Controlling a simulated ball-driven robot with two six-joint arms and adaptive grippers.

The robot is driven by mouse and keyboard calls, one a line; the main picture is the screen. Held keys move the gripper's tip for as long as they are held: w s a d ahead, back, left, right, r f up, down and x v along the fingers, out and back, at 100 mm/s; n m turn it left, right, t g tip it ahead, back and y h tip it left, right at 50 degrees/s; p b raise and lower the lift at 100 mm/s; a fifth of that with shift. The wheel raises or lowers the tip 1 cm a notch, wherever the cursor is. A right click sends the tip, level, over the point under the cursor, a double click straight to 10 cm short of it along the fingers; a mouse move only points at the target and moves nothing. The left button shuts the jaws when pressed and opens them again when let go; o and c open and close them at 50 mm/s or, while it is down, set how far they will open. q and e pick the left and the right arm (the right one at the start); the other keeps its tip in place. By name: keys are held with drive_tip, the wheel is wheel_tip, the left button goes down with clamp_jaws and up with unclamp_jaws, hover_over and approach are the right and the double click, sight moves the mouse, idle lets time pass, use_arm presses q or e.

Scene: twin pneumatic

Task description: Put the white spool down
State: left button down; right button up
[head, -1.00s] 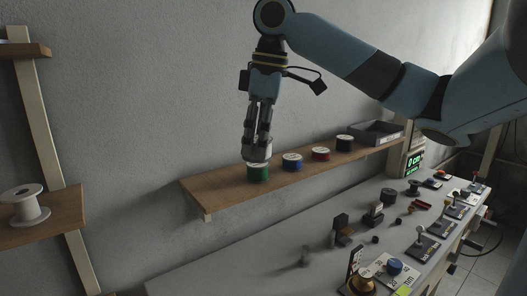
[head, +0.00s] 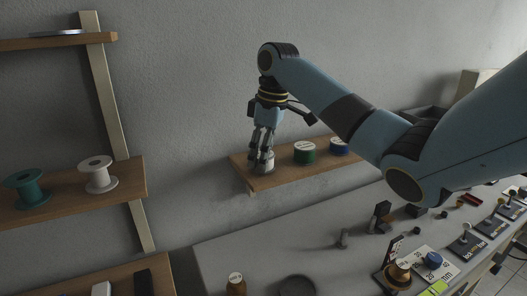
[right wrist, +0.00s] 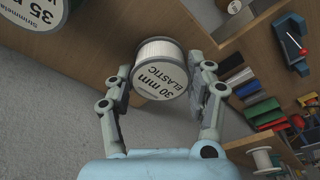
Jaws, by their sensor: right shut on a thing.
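The white spool (head: 263,167), its label reading "30 mm ELASTIC", is between the fingers of my right gripper (head: 262,158). In the right wrist view the spool (right wrist: 160,70) shows its round label and white winding, with a finger on either side of it. My right gripper (right wrist: 163,85) is shut on it. The spool is at the left end of the wooden wall shelf (head: 243,168), low at the board; I cannot tell whether it touches the wood. My left gripper is not in view.
A green spool (head: 305,153) and a blue spool (head: 339,147) stand to its right on the shelf. A left rack (head: 130,185) holds a teal spool (head: 30,188) and another white spool (head: 96,174). The grey bench (head: 300,245) below carries several small items.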

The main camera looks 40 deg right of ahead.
drive_tip(key=shift+f, duration=0.35)
drive_tip(key=shift+f, duration=0.1)
drive_tip(key=o, duration=1.2)
drive_tip(key=shift+o, duration=0.2)
